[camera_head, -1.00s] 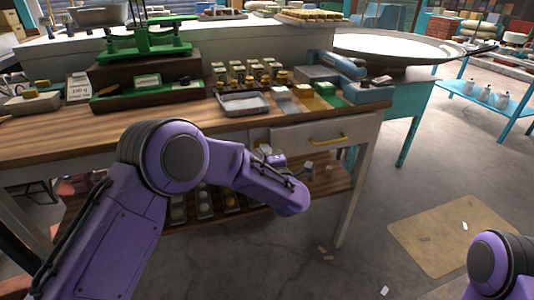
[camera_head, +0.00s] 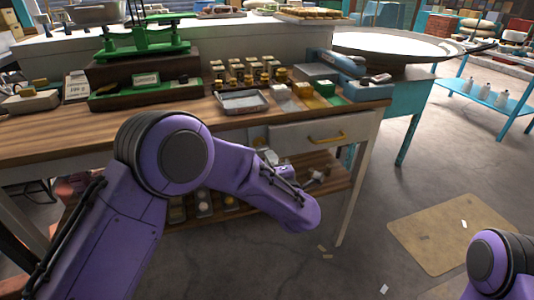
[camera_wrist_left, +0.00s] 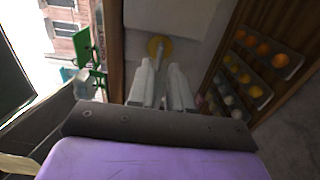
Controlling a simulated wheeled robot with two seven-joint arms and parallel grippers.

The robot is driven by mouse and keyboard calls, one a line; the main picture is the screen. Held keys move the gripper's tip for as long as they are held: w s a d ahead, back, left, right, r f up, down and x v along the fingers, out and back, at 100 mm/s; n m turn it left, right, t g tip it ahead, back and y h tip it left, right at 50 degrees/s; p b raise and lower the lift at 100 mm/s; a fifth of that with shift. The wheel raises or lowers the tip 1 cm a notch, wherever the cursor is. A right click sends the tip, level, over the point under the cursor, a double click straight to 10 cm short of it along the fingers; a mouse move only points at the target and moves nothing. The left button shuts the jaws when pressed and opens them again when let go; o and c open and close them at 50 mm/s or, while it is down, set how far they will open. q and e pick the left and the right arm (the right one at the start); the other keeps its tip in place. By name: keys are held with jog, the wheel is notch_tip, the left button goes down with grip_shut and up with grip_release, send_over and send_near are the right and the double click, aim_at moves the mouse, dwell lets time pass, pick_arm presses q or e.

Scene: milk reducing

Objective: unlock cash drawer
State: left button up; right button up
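The cash drawer (camera_head: 290,138) is a pale front under the right end of the wooden counter, with a yellow handle (camera_head: 326,138). It looks shut. A round yellow lock plate (camera_wrist_left: 158,43) sits on a pale face in the left wrist view, with a small grey key-like piece standing out from it. My left gripper (camera_wrist_left: 162,68) points at the plate, its two pale fingers either side of that piece with a narrow gap. I cannot tell if they touch it. In the head view this gripper is small and mostly hidden by my forearm. My right gripper is out of view.
The counter (camera_head: 60,138) holds a green scale (camera_head: 145,45), a metal tray (camera_head: 243,101) and small coloured blocks. A lower shelf (camera_head: 325,185) carries small goods. In the wrist view, trays of round items (camera_wrist_left: 245,75) lie right of the gripper.

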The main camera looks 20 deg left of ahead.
pick_arm(q)
jog(key=v, duration=0.5)
jog(key=s+a+f+m+g+h+p, duration=0.25)
jog(key=s+f+m+h, duration=0.2)
jog(key=f+m, duration=0.35)
jog(key=s+a+f+m+g+h+p, duration=0.1)
jog(key=s+a+f+m+h, duration=0.25)
jog(key=s+f+m, duration=0.5)
jog(key=s+a+f+g+p, duration=0.2)
jog(key=s+a+f+g, duration=0.2)
jog(key=s, duration=0.8)
jog(key=s+a+f+m+g+y+p, duration=0.1)
jog(key=s+a+f+g, duration=0.3)
jog(key=s+a, duration=0.3)
jog(key=s+f, duration=0.1)
jog(key=s, duration=0.4)
jog(key=shift+s+f+p, duration=0.15)
jog(key=shift+f+p, duration=0.2)
